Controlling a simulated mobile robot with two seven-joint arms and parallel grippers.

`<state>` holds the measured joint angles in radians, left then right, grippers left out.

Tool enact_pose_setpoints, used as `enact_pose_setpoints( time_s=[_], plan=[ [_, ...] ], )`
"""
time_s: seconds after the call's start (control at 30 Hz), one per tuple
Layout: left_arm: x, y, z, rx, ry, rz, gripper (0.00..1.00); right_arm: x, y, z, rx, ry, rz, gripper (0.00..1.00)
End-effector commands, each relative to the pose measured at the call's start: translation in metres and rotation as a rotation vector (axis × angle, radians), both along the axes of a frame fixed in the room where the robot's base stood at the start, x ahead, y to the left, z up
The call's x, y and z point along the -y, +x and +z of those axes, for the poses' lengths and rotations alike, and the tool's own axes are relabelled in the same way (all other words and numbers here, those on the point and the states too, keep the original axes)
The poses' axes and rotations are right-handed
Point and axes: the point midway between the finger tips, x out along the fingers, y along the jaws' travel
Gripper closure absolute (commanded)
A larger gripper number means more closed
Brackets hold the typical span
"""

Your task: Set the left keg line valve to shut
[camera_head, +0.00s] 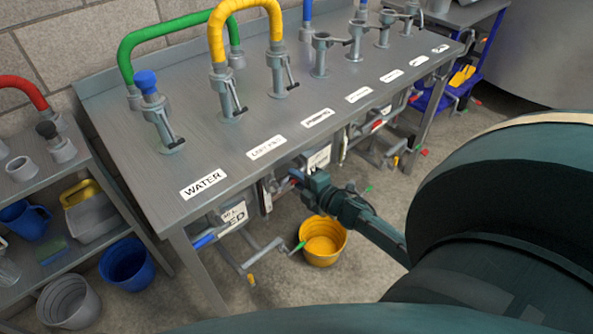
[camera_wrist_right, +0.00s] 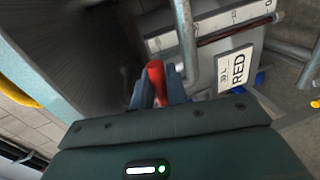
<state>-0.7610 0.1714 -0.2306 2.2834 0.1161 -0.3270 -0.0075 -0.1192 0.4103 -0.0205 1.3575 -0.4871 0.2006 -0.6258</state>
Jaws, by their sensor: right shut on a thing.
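My right gripper (camera_head: 298,178) reaches under the front edge of the bench, below the label that seems to read LEFT KEG (camera_head: 267,147). In the right wrist view its fingers (camera_wrist_right: 157,90) are shut on a red valve handle (camera_wrist_right: 155,77), with a finger on each side of it. The handle points up in that picture, next to a grey pipe (camera_wrist_right: 187,50). The valve body is hidden behind the gripper, and the handle's setting cannot be told. My left gripper is not in view.
The metal bench (camera_head: 120,130) carries several taps and hoses. A blue lever (camera_head: 205,241) sits under the WATER label (camera_head: 203,184). A yellow bucket (camera_head: 322,243) stands on the floor below my right gripper. A shelf (camera_head: 90,243) with buckets stands at left. Pipes crowd the space under the bench.

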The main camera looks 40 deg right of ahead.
Motion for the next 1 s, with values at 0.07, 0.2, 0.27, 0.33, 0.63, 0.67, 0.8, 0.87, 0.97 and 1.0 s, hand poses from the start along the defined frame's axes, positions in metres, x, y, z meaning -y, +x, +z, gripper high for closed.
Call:
enact_pose_setpoints(
  time_s=[0.07, 0.2, 0.27, 0.33, 0.63, 0.67, 0.8, 0.87, 0.97, 1.0],
  plan=[
    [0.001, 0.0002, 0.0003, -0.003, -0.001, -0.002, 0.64, 0.0011, -0.0003, 0.0028, 0.002, -0.033, -0.002, 1.0],
    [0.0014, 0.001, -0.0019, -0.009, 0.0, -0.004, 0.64, 0.0012, -0.0001, 0.0047, 0.006, -0.068, -0.002, 1.0],
    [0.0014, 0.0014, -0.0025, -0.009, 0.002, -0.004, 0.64, 0.0013, -0.0001, 0.0051, 0.007, -0.078, -0.002, 1.0],
    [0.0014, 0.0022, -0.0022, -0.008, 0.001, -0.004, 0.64, 0.0012, -0.0001, 0.0054, 0.007, -0.084, -0.002, 1.0],
    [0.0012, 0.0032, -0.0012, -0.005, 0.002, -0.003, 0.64, 0.0011, 0.0, 0.0055, 0.008, -0.09, -0.001, 1.0],
    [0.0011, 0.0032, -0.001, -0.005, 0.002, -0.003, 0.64, 0.0011, 0.0, 0.0055, 0.008, -0.09, -0.001, 1.0],
    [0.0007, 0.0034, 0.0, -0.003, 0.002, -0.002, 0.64, 0.001, 0.0, 0.0056, 0.008, -0.088, -0.001, 0.8],
    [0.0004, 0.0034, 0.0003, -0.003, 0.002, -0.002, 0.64, 0.0009, 0.0, 0.0055, 0.008, -0.088, -0.001, 0.75],
    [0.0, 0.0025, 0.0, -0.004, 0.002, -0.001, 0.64, 0.0006, 0.0, 0.0054, 0.008, -0.087, 0.0, 0.67],
    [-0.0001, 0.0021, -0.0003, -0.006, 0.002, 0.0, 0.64, 0.0006, 0.0, 0.0054, 0.008, -0.086, 0.0, 0.66]
  ],
)
